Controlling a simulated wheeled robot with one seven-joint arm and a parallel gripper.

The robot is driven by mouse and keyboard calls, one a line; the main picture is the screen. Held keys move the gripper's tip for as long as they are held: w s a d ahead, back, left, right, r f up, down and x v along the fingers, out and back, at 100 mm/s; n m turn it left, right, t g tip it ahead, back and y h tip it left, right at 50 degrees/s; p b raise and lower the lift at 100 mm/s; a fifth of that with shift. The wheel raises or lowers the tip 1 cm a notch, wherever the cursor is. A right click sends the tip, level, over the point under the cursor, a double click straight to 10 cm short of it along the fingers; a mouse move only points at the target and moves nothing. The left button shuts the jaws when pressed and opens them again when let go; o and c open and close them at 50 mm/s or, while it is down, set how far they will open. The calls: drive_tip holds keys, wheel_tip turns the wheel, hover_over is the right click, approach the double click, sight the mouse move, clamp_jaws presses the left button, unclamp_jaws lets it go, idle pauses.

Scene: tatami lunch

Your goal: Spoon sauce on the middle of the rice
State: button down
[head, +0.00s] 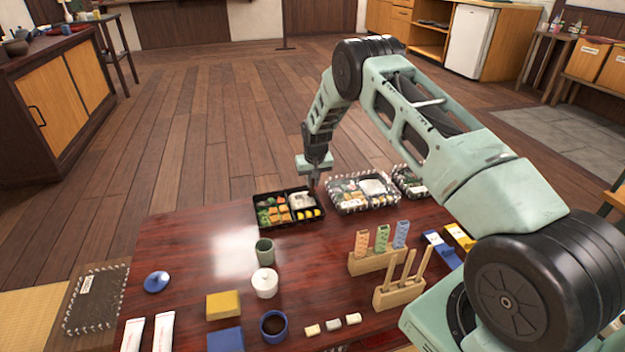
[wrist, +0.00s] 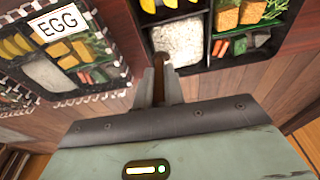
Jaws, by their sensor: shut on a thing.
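An open black lunch box (head: 287,223) lies at the far edge of the dark red table. It holds white rice (head: 301,201) in one compartment, with vegetables and other foods around it. In the wrist view the rice (wrist: 181,44) lies just beyond the fingertips. My gripper (head: 315,181) points down above the rice side of the box. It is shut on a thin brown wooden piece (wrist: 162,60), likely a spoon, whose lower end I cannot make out. A blue cup of dark sauce (head: 273,325) stands at the near edge of the table.
Lidded lunch boxes (head: 362,208) stand right of the open box; one has an EGG label (wrist: 57,24) in the wrist view. Wooden holders (head: 398,297) with upright pieces stand at the right. A green cup (head: 264,250) and white pot (head: 264,284) stand mid-table. The table's left far part is clear.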

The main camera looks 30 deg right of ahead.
drive_tip(key=shift+r, duration=0.1)
drive_tip(key=shift+a, duration=0.2)
idle(0.4)
drive_tip(key=shift+w+a, duration=0.2)
drive_tip(key=shift+a, duration=0.65)
drive_tip(key=shift+a, duration=0.15)
drive_tip(key=shift+w+a, duration=0.25)
drive_tip(key=shift+a, duration=0.7)
drive_tip(key=shift+a, duration=0.15)
drive_tip(key=shift+w+a, duration=0.25)
drive_tip(key=shift+a, duration=0.6)
